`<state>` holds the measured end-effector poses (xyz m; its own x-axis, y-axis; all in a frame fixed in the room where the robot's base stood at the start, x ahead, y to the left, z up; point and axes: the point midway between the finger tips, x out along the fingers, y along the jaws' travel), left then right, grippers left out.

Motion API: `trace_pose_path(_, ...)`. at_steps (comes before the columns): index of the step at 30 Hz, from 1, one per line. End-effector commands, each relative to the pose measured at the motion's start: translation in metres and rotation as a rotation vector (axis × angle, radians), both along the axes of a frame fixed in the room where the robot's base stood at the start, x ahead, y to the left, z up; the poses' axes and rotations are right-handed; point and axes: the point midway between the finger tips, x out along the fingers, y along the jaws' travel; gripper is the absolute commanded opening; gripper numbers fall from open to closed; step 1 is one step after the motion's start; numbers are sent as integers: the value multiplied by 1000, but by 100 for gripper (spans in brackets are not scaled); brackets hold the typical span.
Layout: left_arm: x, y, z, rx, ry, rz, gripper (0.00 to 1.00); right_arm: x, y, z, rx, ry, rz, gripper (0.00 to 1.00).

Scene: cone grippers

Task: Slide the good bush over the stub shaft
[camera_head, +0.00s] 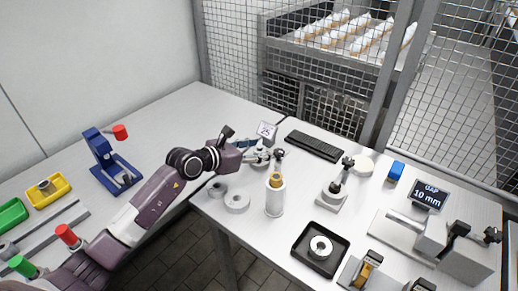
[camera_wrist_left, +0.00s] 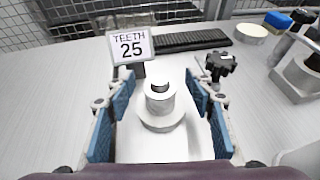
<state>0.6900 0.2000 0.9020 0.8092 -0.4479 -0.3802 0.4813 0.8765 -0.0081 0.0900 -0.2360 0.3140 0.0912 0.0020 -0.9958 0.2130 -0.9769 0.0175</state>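My left gripper (camera_head: 258,156) reaches over the far part of the table, in front of a small sign reading 25. In the left wrist view its blue-padded fingers (camera_wrist_left: 160,112) are spread open. Between them stands a pale stepped cylinder (camera_wrist_left: 158,98) on a wide round collar, with a dark round top or bore. The pads look clear of it on both sides. I cannot tell whether it is the stub shaft alone or a bush around it. A pale ring-shaped part (camera_head: 320,246) lies in a black tray (camera_head: 301,258). A grey ring (camera_head: 44,186) sits in a yellow tray (camera_head: 62,188). My right gripper is not seen.
A white post with a brass-coloured top (camera_head: 275,197) stands near the gripper, beside pale discs (camera_head: 237,203). A black-knobbed fixture (camera_head: 333,196) and a gap display (camera_head: 429,195) stand right. A blue press (camera_head: 104,158) stands left.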

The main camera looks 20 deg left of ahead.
Motion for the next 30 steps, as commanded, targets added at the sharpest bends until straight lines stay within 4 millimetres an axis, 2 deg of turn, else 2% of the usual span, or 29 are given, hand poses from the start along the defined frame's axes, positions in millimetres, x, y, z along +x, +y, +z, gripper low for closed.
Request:
trace_pose_path(8, -5, 4, 2, 2, 0, 1, 49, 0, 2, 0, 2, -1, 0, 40)
trace_pose_path(11, -16, 10, 6, 2, 0, 1, 49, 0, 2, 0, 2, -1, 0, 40)
trace_pose_path(22, -76, 42, 34, 4, 2, -1, 49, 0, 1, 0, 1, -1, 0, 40)
trace_pose_path(30, -96, 53, 44, 0, 1, 0, 49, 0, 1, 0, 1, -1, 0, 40)
